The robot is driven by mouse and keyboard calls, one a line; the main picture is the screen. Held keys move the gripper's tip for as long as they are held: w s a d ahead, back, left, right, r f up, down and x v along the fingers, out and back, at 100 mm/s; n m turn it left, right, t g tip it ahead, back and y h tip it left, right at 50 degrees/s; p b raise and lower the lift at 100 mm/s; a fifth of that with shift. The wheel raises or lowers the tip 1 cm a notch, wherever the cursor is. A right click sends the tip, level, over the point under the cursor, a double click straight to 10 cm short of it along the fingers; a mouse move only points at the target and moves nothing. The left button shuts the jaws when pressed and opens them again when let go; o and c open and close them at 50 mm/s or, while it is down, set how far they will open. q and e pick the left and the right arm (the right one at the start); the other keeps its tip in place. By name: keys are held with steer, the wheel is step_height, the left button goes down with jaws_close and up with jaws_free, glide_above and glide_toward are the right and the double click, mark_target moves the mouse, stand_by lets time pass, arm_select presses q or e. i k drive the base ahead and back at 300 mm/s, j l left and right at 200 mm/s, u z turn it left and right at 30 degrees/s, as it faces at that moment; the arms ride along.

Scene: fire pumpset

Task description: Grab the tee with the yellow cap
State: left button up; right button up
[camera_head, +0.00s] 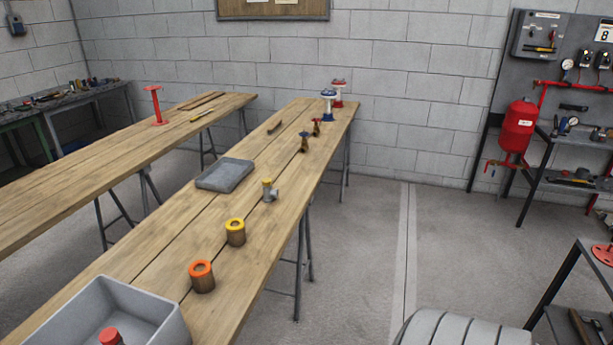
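The tee (270,194) is a small grey pipe fitting with a yellow cap (267,181) on top. It stands on the near wooden trestle table (185,235), close to the right edge and to the right of a shallow grey tray. Nothing touches it in view. Neither my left gripper nor my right gripper shows in the head view.
On the same table are the grey tray (225,174), a yellow-ringed brown cylinder (235,234), an orange-ringed one (202,278), small brass fittings (304,143) and a grey bin (150,307) at the near end. Open floor (365,240) lies to the right.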

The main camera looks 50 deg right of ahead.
mark_target(269, 193)
steer(key=l+z, duration=0.1)
steer(key=z, duration=1.4)
